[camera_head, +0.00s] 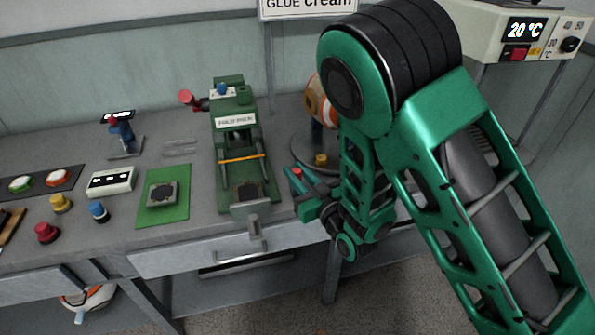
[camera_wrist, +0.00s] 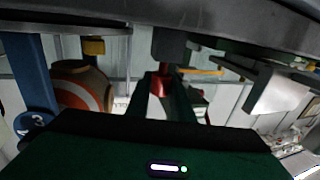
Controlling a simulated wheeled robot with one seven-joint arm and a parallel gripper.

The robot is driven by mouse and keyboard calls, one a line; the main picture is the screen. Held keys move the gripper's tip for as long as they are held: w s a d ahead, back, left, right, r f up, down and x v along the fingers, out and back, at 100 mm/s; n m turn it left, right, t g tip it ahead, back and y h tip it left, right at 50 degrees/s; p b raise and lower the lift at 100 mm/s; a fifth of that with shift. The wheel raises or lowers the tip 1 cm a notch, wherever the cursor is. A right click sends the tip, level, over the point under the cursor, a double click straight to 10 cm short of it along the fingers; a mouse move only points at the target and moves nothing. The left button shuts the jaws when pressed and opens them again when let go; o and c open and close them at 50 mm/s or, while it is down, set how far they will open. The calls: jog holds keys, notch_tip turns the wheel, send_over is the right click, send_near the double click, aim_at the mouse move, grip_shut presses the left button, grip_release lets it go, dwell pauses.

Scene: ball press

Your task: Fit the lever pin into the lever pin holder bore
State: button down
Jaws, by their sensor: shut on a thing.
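The green ball press (camera_head: 238,150) stands on the bench, with a grey block (camera_head: 254,226) at its front end, by the bench edge. That block also shows at the right in the wrist view (camera_wrist: 277,90). My gripper (camera_head: 302,187) is just right of the press's front end, apart from the block, and is shut on a small part with a red end (camera_head: 296,171). The red part also shows between the fingers in the wrist view (camera_wrist: 160,82). It looks like the lever pin, but most of it is hidden. I cannot make out the holder bore.
A round grey stand (camera_head: 312,152) with a yellow knob and an orange-white ball is close behind my gripper. A green mat (camera_head: 163,198) lies left of the press. Coloured knobs and a white box (camera_head: 111,181) are further left. Free floor lies before the bench.

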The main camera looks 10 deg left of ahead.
jog(key=shift+f, duration=0.95)
jog(key=c, duration=1.5)
grip_release()
